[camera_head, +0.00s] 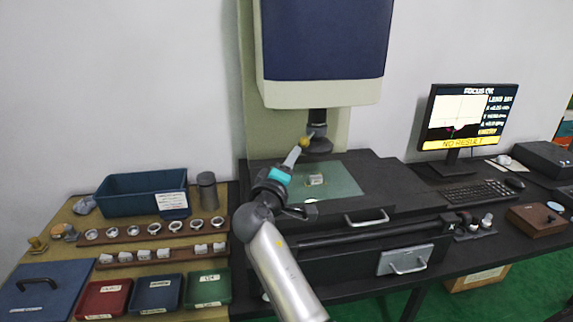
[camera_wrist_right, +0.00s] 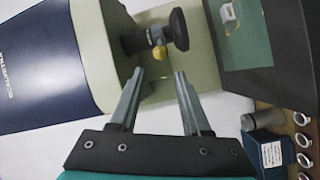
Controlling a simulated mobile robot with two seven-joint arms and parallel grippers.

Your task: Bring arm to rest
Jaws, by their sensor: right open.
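My right arm comes in from the bottom of the head view, and its right gripper (camera_head: 294,155) reaches up in front of the measuring machine, near the yellow knob under its lens. In the wrist view the right gripper (camera_wrist_right: 158,76) is open, with two grey fingers apart and nothing between them. The lens (camera_wrist_right: 180,29) and yellow knob (camera_wrist_right: 159,52) show beyond the fingertips. A small pale part (camera_head: 316,180) lies on the green stage (camera_head: 345,185); it also shows in the wrist view (camera_wrist_right: 229,13). My left gripper is not in view.
On the left bench, several bearing rings (camera_head: 175,226) sit on a wooden rack above white blocks. A blue bin (camera_head: 130,190), a grey cylinder (camera_head: 207,190) and red, blue and green trays (camera_head: 208,288) surround them. A monitor (camera_head: 466,120) and keyboard (camera_head: 475,193) stand right.

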